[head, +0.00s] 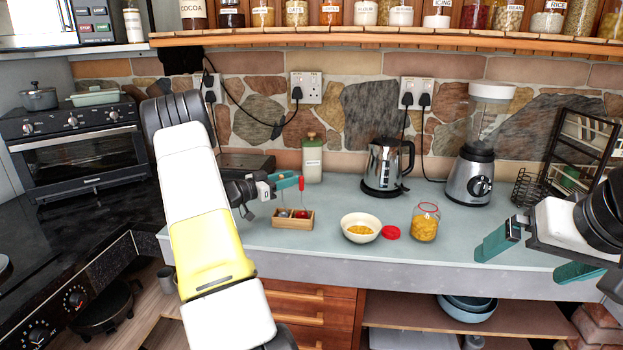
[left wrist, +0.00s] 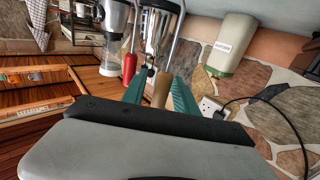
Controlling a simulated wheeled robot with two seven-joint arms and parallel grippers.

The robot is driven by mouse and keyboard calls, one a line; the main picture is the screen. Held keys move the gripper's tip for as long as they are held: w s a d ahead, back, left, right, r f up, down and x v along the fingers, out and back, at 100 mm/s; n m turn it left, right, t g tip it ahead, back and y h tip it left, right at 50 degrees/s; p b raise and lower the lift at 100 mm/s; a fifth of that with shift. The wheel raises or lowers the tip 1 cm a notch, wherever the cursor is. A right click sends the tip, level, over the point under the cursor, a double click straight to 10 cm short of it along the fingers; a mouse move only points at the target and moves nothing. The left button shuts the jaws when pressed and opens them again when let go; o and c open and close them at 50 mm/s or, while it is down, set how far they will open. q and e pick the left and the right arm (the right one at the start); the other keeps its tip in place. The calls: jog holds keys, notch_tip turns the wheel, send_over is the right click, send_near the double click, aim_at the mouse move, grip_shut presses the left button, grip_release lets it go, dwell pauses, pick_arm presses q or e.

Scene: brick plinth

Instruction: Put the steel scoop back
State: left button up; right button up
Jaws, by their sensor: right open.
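My left gripper (head: 287,181) is above the wooden box (head: 293,223), at the back left of the counter. In the left wrist view its teal fingers (left wrist: 160,95) are closed around a tan wooden handle, which I take for the steel scoop (left wrist: 161,88). The scoop's head is not clear to see. A red-handled tool (head: 301,184) stands at the box, beside the fingertips; it also shows in the left wrist view (left wrist: 129,68). Small grey and red things show in the box. My right gripper (head: 522,262) is open and empty at the counter's front right.
A cream bowl (head: 360,221) with yellow food, a red lid (head: 391,233) and a glass jar (head: 425,225) stand right of the box. Behind are a green canister (head: 312,160), a kettle (head: 384,168) and a blender (head: 472,165). A dark rack (head: 575,150) stands at the right.

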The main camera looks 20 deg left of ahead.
pick_arm(q)
jog(key=shift+r, duration=0.1)
jog(key=v, duration=1.2)
jog(key=w+d+r+n+y, duration=0.2)
jog(key=w+d+r+y, duration=0.2)
jog(key=w+r+y, duration=0.5)
jog(key=s+d+r+n+g+y, duration=0.1)
jog(key=s+d+r+n+y, duration=0.15)
jog(key=s+d+r, duration=0.4)
jog(key=s+d+f+g+h, duration=0.2)
jog(key=s+d+g, duration=0.2)
jog(key=s+d, duration=0.7)
jog(key=s+d+f+n+g+h, duration=0.1)
jog(key=s+d+g, duration=0.3)
jog(key=s+d, duration=0.7)
jog(key=s+f+h, duration=0.1)
jog(key=s, duration=0.4)
jog(key=shift+s+f, duration=0.2)
jog(key=shift+s, duration=0.15)
